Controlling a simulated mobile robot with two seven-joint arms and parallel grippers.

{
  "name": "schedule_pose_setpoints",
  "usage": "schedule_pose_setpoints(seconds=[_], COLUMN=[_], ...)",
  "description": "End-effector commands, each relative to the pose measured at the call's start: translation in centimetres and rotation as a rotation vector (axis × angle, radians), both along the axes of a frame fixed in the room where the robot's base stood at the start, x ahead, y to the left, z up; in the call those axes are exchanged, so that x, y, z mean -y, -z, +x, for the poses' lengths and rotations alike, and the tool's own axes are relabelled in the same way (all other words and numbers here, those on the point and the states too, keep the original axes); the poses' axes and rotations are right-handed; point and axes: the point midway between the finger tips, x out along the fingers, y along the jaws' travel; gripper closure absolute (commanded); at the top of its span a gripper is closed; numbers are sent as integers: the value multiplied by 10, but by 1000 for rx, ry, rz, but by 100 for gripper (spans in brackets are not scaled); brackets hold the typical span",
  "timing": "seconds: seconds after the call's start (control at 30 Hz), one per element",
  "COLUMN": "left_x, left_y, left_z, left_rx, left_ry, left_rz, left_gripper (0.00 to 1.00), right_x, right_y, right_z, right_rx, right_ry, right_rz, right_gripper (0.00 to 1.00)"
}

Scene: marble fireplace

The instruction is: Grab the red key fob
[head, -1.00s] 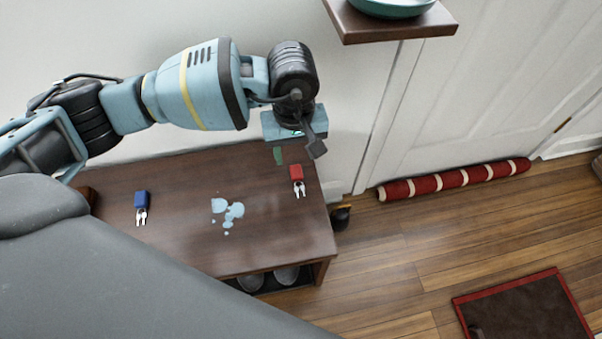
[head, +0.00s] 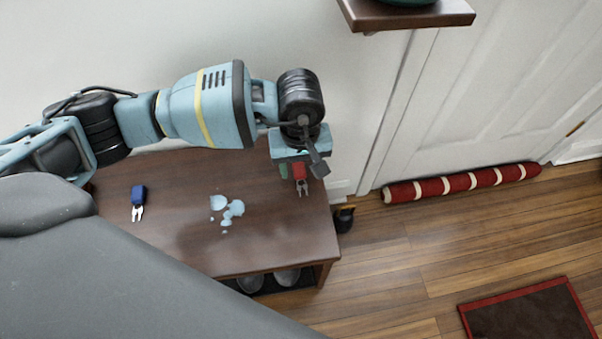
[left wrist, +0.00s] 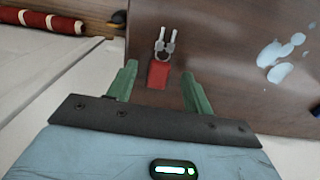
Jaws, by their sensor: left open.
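The red key fob (head: 299,171) with two silver keys lies on the dark wooden bench (head: 190,240) near its right end. My left gripper (head: 291,172) is right at the fob in the head view and partly covers it. In the left wrist view, the red key fob (left wrist: 158,74) lies between the two green fingers of my left gripper (left wrist: 157,88), which is open. The fingers stand apart on either side, with space between them and the fob. The keys point away from the gripper. My right gripper is not in view.
A blue key fob (head: 139,193) with keys lies on the left of the bench. Pale blue spilled patches (head: 231,208) lie mid-bench. Shoes (head: 286,277) sit underneath. A wooden shelf (head: 408,17) juts out above right. A red striped draft roll (head: 460,183) lies by the door.

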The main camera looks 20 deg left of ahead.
Motion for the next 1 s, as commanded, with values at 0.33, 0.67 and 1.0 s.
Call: schedule_pose_setpoints(seconds=[0.33,0.67,1.0], left_x=[0,0,0], left_y=[13,13,10], left_z=[0,0,0], left_rx=[1,1,1], left_ry=[0,0,0], left_rz=[0,-1,0], left_gripper=[50,94,98], right_x=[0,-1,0], right_y=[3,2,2], right_z=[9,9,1], right_rx=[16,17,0], right_ry=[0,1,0], right_rz=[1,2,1], right_gripper=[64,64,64])
